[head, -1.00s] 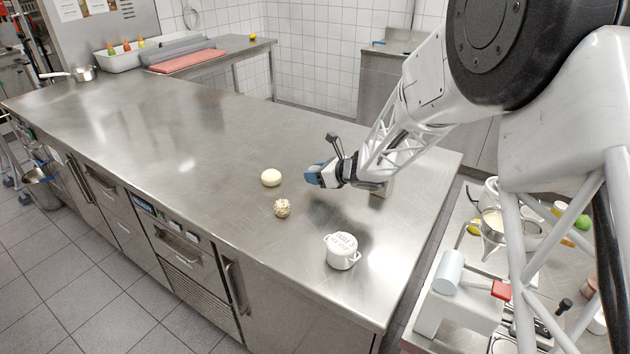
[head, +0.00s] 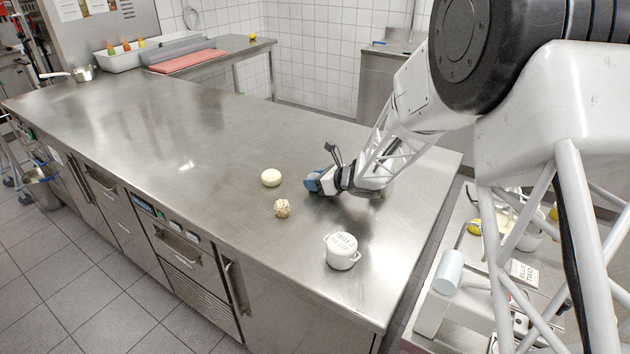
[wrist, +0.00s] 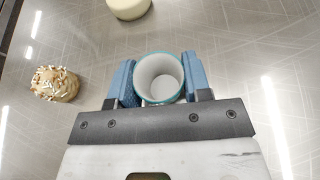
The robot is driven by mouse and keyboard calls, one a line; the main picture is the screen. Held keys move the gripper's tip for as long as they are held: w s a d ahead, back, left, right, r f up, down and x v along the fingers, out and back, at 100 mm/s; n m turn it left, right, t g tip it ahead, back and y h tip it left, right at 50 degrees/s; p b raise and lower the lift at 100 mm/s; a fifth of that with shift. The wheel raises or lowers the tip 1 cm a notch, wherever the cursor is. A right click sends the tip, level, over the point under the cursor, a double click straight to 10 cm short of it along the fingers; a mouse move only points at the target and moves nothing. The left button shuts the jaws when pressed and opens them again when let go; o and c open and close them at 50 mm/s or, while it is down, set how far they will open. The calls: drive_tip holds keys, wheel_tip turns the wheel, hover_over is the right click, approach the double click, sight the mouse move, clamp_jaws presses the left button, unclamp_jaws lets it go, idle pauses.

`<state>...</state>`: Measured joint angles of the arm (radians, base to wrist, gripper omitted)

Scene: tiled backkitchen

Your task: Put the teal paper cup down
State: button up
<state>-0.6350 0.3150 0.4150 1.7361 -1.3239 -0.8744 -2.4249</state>
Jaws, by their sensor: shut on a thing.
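The teal paper cup (wrist: 159,78) shows in the wrist view as a white, empty inside with a teal rim, its mouth toward the camera. My gripper (wrist: 158,82) has its two blue fingers on either side of the cup and is shut on it. In the head view my gripper (head: 314,182) is low over the steel counter (head: 200,150), right of the pale round item. The cup is hidden there behind the fingers. I cannot tell whether its base touches the counter.
A pale round item (head: 271,177) and a sprinkled ball (head: 282,208) lie left of my gripper; the ball also shows in the wrist view (wrist: 55,84). A white lidded pot (head: 342,251) stands nearer the front edge.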

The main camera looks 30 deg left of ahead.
drive_tip(key=shift+f, duration=0.15)
drive_tip(key=o, duration=0.9)
drive_tip(key=shift+f, duration=0.1)
drive_tip(key=shift+r, duration=0.2)
drive_tip(key=shift+v, duration=6)
drive_tip(key=shift+d, duration=0.1)
